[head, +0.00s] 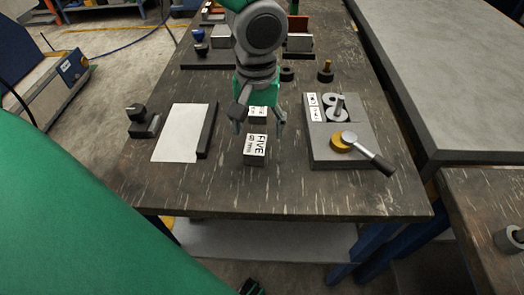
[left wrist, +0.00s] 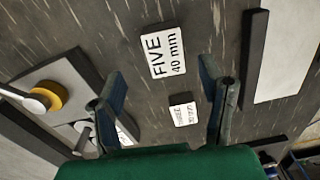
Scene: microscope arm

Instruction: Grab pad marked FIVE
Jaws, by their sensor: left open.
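The pad marked FIVE, 40 mm (head: 255,150), is a white-topped block on the dark worktable, near the table's front half. It also shows in the left wrist view (left wrist: 163,52), ahead of the fingertips and between their lines. A smaller white-topped pad (head: 257,112) sits behind it, and in the left wrist view this pad (left wrist: 184,113) lies between the fingers; its marking is too small to read surely. My left gripper (head: 259,119) is open and empty above the smaller pad, pointing down, and its fingers show in the left wrist view (left wrist: 162,84). My right gripper is not in view.
A white plate with a dark bar (head: 180,133) lies left of the pads. A grey fixture with a black-handled lever and yellow disc (head: 330,156) stands to the right. Small dark parts (head: 287,75) lie behind. The table's front strip is clear.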

